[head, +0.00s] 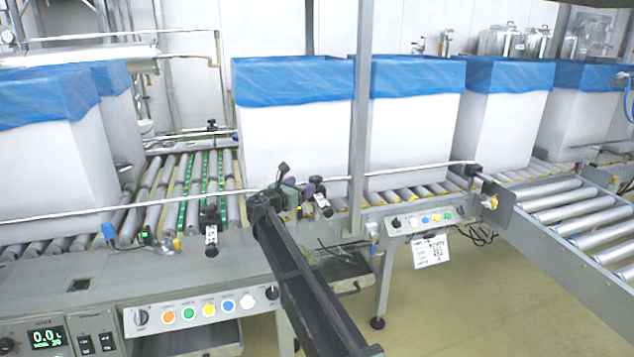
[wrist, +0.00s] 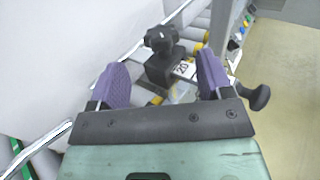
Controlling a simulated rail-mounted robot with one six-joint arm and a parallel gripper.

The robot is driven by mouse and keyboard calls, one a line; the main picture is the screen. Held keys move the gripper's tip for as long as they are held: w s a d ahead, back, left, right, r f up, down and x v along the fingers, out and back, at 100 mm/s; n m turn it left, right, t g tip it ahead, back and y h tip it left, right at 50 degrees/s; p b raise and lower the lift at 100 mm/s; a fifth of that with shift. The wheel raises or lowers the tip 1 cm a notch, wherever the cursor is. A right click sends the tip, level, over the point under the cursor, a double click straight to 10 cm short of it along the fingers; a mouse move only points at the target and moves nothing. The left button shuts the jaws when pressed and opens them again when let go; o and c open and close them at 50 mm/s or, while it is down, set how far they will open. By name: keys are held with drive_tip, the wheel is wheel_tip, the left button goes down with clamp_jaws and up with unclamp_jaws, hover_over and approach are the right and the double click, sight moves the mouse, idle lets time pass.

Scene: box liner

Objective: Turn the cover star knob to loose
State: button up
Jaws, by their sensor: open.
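A black star knob (wrist: 161,38) stands on a black clamp block (wrist: 163,68) with a white label, ahead of my gripper in the wrist view. My gripper (wrist: 162,63) is open, its two purple finger pads spread on either side of the block in the picture. The knob appears beyond the fingertips, and no contact shows. A second round black knob (wrist: 258,97) sits outside the right finger. In the head view my gripper (head: 303,188) is beside the conveyor's guide rail, small and partly behind my arm. No wording that names the cover knob is readable.
Boxes with blue liners (head: 293,82) stand along the roller conveyor. A grey upright post (head: 360,120) rises just right of my gripper. Another labelled rail clamp (head: 211,228) is to the left. A button panel (head: 200,309) is at the front. Open floor lies right.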

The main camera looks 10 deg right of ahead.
sight(312, 180)
drive_tip(key=x, duration=0.8)
drive_tip(key=shift+w+d, duration=0.15)
drive_tip(key=shift+w, duration=0.05)
drive_tip(key=c, duration=0.9)
